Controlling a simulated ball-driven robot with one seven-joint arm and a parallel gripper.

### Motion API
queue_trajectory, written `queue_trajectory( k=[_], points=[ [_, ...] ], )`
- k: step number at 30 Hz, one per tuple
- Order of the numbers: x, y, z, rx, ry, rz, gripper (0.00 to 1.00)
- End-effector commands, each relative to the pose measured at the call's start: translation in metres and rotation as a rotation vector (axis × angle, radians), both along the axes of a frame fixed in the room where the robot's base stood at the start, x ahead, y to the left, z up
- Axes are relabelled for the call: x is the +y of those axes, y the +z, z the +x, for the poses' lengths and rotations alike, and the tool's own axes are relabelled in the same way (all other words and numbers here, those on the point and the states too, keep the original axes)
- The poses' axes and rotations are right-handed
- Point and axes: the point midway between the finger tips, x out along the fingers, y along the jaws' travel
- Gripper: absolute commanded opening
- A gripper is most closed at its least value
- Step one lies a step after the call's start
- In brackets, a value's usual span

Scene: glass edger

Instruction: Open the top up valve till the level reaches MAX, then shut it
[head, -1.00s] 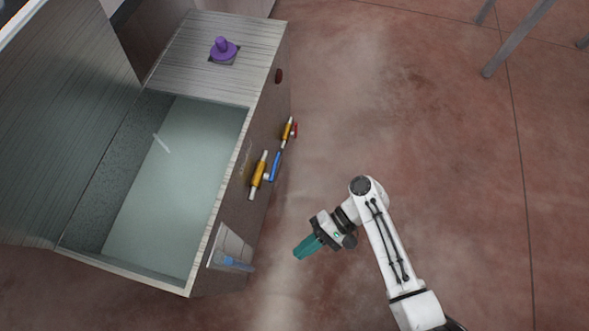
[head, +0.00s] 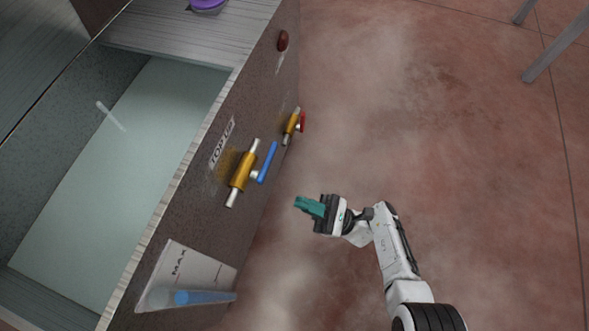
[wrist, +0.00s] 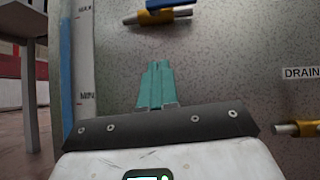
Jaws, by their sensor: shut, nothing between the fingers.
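The top up valve (head: 243,172) has a brass body, white pipe ends and a blue lever (head: 267,162), and sits on the tank's front under a TOP UP label (head: 222,142). It also shows at the top of the wrist view (wrist: 160,16), its blue lever along the body there. The level gauge (head: 187,280) is a clear tube on a white plate marked MAX, with blue in its lower part; in the wrist view the gauge plate (wrist: 84,60) shows MAX and MIN. My gripper (head: 297,203) is shut and empty, in front of the panel, apart from the valve.
A second brass valve with a red handle (head: 303,121) is farther along the panel; a DRAIN label (wrist: 301,73) shows in the wrist view. A dark red button (head: 283,40) is above it. The open tank (head: 110,190) holds pale liquid.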

Motion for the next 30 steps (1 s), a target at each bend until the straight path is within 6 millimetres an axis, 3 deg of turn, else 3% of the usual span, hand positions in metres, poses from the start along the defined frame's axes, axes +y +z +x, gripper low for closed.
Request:
queue_trajectory(
  k=[1,7,20,30],
  points=[
    [-0.003,-0.009,0.006,0.017,-0.011,0.031,0.00],
    [-0.010,-0.009,0.016,0.053,-0.030,0.100,0.00],
    [-0.009,-0.006,0.016,0.056,-0.030,0.104,0.00],
    [0.025,0.031,0.027,0.054,-0.027,0.104,0.00]
  ],
)
